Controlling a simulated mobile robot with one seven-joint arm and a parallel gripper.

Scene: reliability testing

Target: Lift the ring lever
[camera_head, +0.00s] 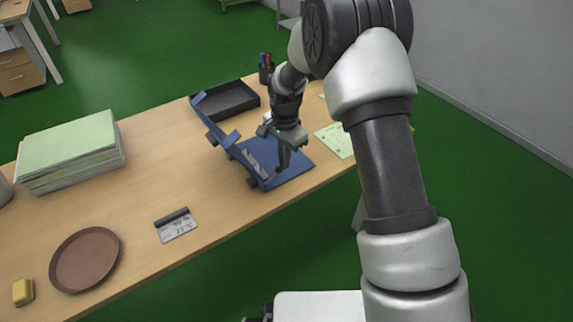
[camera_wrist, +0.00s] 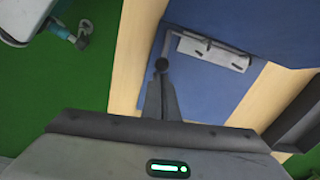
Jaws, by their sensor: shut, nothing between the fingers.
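A blue binder-like thing (camera_head: 288,171) lies on the table, with a raised blue part along its left side in the head view. A pale metal strip (camera_head: 256,158) shows on it, just left of my gripper. In the wrist view, a metal ring mechanism (camera_wrist: 212,50) with a thin bar sits on the blue surface (camera_wrist: 215,90). I cannot tell the lever apart from the bar. My gripper (camera_head: 282,164) points down over the blue thing. Its fingers (camera_wrist: 160,68) are shut and empty, below and left of the mechanism in the wrist view. I cannot tell if they touch anything.
A black tray (camera_head: 232,98) and a pen cup (camera_head: 266,68) stand behind. Green-white sheets (camera_head: 337,139) lie right. The table's left middle is clear.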

